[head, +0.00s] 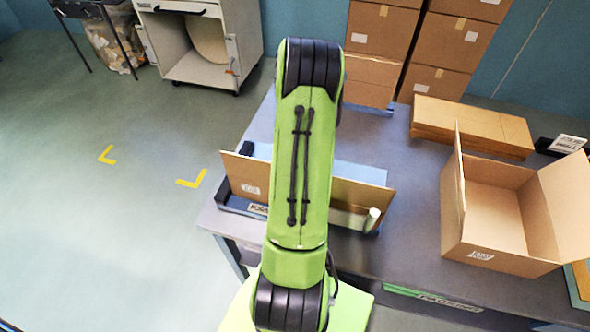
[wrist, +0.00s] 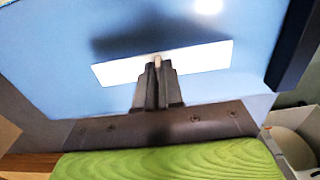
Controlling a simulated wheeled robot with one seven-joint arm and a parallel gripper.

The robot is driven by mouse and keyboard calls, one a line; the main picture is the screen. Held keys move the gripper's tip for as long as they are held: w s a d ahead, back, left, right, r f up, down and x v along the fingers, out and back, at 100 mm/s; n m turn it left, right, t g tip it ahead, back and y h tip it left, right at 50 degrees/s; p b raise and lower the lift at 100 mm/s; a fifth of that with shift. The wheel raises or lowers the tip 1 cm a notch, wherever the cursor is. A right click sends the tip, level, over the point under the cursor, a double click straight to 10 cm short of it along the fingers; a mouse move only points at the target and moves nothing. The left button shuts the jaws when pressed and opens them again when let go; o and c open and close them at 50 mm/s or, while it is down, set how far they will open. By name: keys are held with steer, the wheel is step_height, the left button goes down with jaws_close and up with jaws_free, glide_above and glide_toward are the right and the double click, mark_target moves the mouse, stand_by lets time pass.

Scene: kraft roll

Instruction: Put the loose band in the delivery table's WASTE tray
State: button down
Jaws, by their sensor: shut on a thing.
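My gripper (wrist: 157,70) shows in the wrist view, its dark fingers closed together on a small pale beige bit (wrist: 158,60), which I take for the loose band; most of it is hidden between the fingers. Beyond the fingertips is a light blue surface with a white blank-looking rectangle (wrist: 205,57) on it. In the head view my green arm hides the gripper. A dark tray edge with a small label (head: 258,208) shows at the table's left, and a black item with a white label (head: 570,143) lies at the far right. I cannot read either label, so I cannot tell the WASTE tray.
The grey table (head: 400,210) carries an open cardboard box (head: 500,215), flat cardboard (head: 470,125) and upright cardboard panels (head: 245,175) around a light blue surface. Stacked cartons (head: 440,40) stand behind; floor at left is open.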

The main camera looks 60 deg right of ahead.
steer(key=shift+f, duration=0.95)
steer(key=shift+f, duration=0.2)
steer(key=c, duration=1.3)
jaws_free()
steer(key=shift+r, duration=0.1)
